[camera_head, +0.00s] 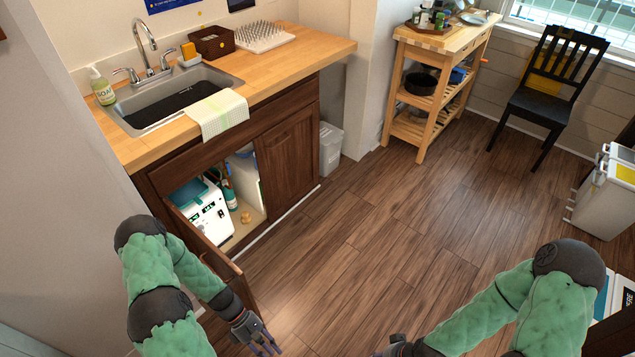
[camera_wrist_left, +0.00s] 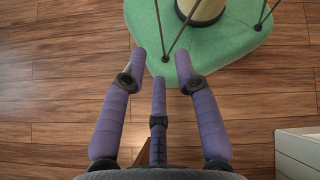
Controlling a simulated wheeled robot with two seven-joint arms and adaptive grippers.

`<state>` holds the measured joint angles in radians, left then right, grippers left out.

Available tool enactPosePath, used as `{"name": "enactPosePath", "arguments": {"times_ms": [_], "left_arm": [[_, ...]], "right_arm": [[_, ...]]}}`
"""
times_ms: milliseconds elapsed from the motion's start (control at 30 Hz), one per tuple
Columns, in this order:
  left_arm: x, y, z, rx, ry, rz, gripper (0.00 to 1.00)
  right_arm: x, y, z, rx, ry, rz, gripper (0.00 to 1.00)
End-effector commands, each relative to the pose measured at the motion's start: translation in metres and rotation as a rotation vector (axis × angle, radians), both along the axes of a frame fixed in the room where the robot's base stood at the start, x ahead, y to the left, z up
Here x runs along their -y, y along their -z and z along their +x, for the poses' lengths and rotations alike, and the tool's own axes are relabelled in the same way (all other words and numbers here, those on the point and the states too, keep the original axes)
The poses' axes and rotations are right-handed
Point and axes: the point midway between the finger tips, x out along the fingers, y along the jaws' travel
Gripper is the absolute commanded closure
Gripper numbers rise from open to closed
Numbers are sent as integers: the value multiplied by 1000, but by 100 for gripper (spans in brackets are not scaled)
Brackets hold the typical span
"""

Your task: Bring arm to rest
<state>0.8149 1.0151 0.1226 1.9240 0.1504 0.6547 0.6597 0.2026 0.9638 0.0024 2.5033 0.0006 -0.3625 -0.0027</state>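My left arm comes in from the left beside the open cabinet door (camera_head: 178,222). Its forearm overlaps the door's outer edge in the head view; I cannot tell whether they touch. My left gripper (camera_head: 266,346) points down over the wooden floor. In the left wrist view its purple fingers (camera_wrist_left: 163,72) are spread apart, with nothing between them. My right arm reaches in from the lower right. Only a dark part of my right gripper (camera_head: 396,346) shows at the bottom edge, and its fingers are not clear.
The open cabinet under the sink (camera_head: 165,106) holds a white appliance (camera_head: 209,217) and bottles. A wooden cart (camera_head: 428,127), a black chair (camera_head: 545,100) and white bins (camera_head: 605,197) stand farther back and right. The middle floor (camera_head: 370,235) is clear.

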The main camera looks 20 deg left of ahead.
Motion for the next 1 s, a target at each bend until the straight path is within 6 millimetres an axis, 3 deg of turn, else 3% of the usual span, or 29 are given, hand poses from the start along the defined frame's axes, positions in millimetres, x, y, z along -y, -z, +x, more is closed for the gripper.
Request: {"name": "enactPosePath", "arguments": {"times_ms": [33, 200, 500, 700, 1000], "left_arm": [[16, -5, 5, 87, 100, 26, 69], [56, -17, 20, 401, 426, 104, 69], [115, -58, 39, 903, 935, 178, 69], [131, -74, 44, 1052, 1073, 195, 69], [132, -75, 44, 1064, 1084, 197, 69]], "right_arm": [[0, -4, 0, 0, 0, 0, 60], [0, -11, 0, 0, 0, 0, 60], [0, -20, 0, 0, 0, 0, 60], [0, -22, 0, 0, 0, 0, 60], [0, -22, 0, 0, 0, 0, 60]]}}
